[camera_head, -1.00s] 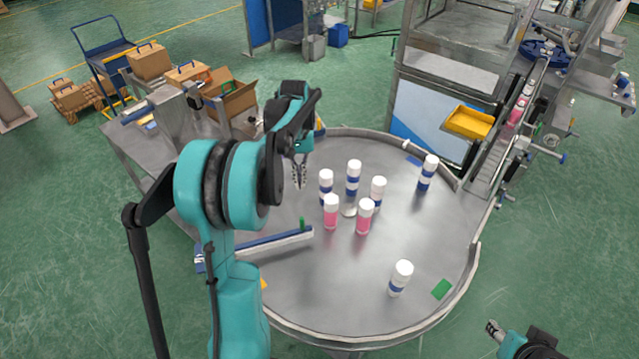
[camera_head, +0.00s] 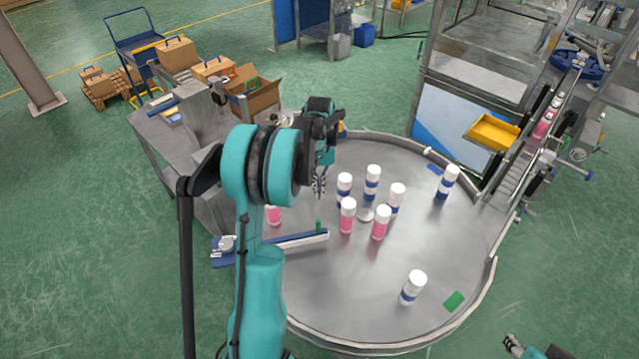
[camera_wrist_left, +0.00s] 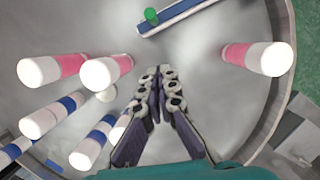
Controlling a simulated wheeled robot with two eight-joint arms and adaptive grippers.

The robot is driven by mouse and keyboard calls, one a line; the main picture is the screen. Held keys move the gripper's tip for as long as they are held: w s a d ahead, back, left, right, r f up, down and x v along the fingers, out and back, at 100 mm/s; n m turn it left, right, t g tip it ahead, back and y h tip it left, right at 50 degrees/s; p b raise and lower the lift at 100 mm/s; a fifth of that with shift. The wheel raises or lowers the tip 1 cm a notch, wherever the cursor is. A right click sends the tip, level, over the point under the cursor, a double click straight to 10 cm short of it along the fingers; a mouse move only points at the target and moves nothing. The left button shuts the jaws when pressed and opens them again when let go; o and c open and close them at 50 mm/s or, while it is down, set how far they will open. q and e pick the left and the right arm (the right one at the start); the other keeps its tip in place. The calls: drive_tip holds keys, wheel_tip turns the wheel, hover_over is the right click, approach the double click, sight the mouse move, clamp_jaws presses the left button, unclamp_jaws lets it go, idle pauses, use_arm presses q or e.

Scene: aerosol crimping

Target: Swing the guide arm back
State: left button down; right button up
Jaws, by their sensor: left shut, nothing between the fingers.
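The guide arm is a blue and metal bar (camera_head: 300,239) lying over the left part of the round steel table, with a green peg (camera_head: 318,226) upright near its free end. The bar (camera_wrist_left: 178,14) and the peg (camera_wrist_left: 151,16) also show at the top of the left wrist view. My left gripper (camera_head: 319,187) is shut and empty, above the table and behind the peg, apart from it. Its closed fingertips (camera_wrist_left: 158,72) point toward the bar. Part of the bar is hidden behind my left arm. My right gripper (camera_head: 512,343) shows only small at the bottom right; its jaws are unclear.
Several white-capped cans stand on the round table (camera_head: 350,290), including a pink one (camera_head: 347,215) right of the peg and another pink one (camera_head: 273,215) left of the gripper. A lone can (camera_head: 413,287) stands at the front. A raised rim (camera_head: 478,285) edges the table.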

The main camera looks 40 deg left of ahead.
use_arm(q)
drive_tip(key=s+d+f, duration=0.3)
drive_tip(key=s+f, duration=0.1)
drive_tip(key=shift+f, duration=0.25)
drive_tip(key=shift+d, duration=0.1)
drive_tip(key=s+d+m+y, duration=0.1)
drive_tip(key=s+d+m, duration=0.4)
drive_tip(key=s, duration=0.5)
drive_tip(key=s+d+m+y, duration=0.1)
drive_tip(key=s+d+m, duration=0.4)
drive_tip(key=s+d, duration=0.3)
drive_tip(key=s+b, duration=0.1)
drive_tip(key=s, duration=0.2)
drive_tip(key=shift+m+g, duration=0.3)
